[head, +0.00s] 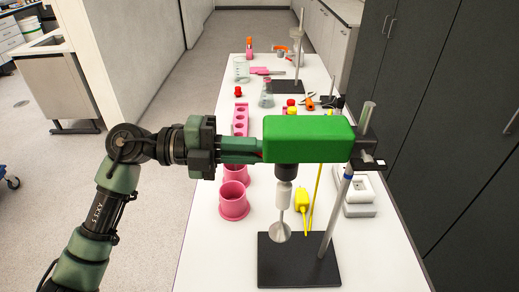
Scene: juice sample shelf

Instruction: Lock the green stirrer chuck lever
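The green stirrer (308,139) has a box-shaped head on a metal stand rod (336,215) above a black base plate (300,262). Its dark chuck (286,172) is below the head, with a white shaft (284,194) and a metal paddle (280,233) hanging down. My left gripper (258,150) is level with the head, its fingers pointing right at the head's left end. A small red part shows at the fingertips; I cannot tell whether it is the lever. The finger gap is not clear, nor whether they touch the stirrer. My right gripper is not in view.
Pink cups (233,201) stand left of the base on the white table (375,255). A yellow item (303,198) with a cord is behind the base, and a white device (358,196) is at the right. A pink rack (240,119), glassware and another stand are farther back.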

